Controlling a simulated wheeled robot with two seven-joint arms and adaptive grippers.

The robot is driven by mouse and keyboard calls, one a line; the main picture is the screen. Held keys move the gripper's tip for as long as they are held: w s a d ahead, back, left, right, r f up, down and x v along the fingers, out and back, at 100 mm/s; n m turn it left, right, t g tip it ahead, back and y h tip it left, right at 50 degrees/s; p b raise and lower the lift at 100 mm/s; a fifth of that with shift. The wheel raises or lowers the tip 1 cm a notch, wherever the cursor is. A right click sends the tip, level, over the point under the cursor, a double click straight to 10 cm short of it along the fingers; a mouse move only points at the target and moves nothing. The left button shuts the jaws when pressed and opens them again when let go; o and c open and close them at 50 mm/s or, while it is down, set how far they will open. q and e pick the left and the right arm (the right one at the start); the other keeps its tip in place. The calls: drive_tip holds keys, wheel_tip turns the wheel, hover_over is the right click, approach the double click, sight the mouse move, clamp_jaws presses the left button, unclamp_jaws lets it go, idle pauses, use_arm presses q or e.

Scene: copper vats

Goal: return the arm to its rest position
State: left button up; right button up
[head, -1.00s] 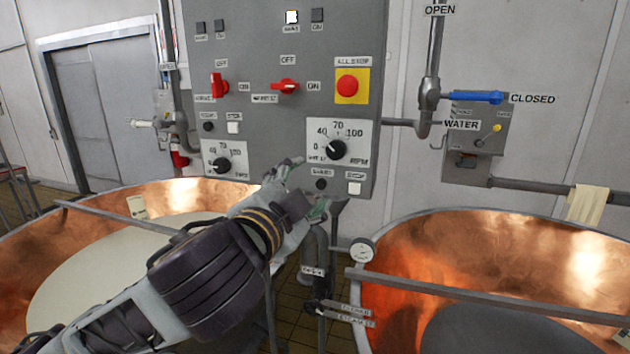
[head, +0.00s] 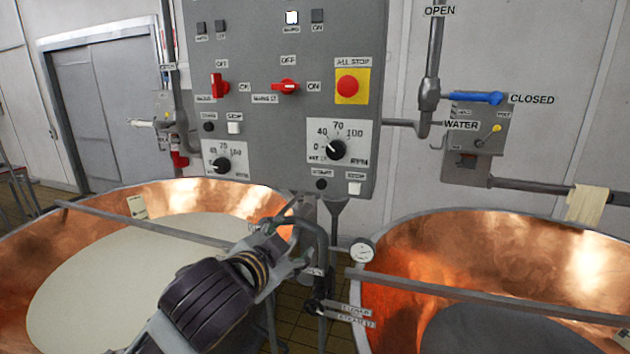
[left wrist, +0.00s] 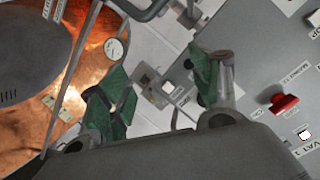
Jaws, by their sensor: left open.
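My left arm reaches in from the bottom of the head view, in front of the two copper vats. My left gripper (head: 292,230) is just below the grey control panel (head: 260,110), in front of the pipework between the vats. In the left wrist view its two green-padded fingers (left wrist: 160,88) stand wide apart with nothing between them. In the head view its fingers are small and partly merge with the pipes behind, so I cannot tell how close they are. My right gripper is not in view.
The left copper vat (head: 175,199) holds pale liquid; the right vat (head: 480,235) has a dark round surface inside. A gauge (head: 362,250) sits on the right vat's rim. Metal bars (head: 150,232) cross both vats. A blue-handled valve (head: 472,97) is on the right wall.

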use_arm(q)
drive_tip(key=s+a+f+n+g+y, duration=0.1)
drive_tip(key=s+a+f+n+g, duration=0.2)
drive_tip(key=f, duration=0.7)
drive_tip(key=s+a+f+n+g+y, duration=0.15)
drive_tip(key=s+a+f, duration=0.3)
drive_tip(key=f, duration=0.65)
drive_tip(key=s+a+f+n+g, duration=0.25)
drive_tip(key=a+f, duration=0.25)
drive_tip(key=f, duration=0.5)
drive_tip(key=s+a+f+n+g+y, duration=0.1)
drive_tip(key=s+a+f+n+g, duration=0.2)
drive_tip(key=s+f, duration=0.55)
drive_tip(key=s+a+f+m+g, duration=0.1)
drive_tip(key=s+f+m+g, duration=0.15)
drive_tip(key=f, duration=3.05)
drive_tip(key=s+a+f, duration=0.2)
drive_tip(key=s+f, duration=0.8)
drive_tip(key=s, duration=0.1)
drive_tip(key=s+a+f, duration=0.2)
drive_tip(key=s+f, duration=0.8)
drive_tip(key=s, duration=0.1)
drive_tip(key=shift+s+a+n, duration=0.2)
drive_tip(key=shift+s+n, duration=0.15)
drive_tip(key=shift+s, duration=0.05)
drive_tip(key=shift+g+y, duration=0.25)
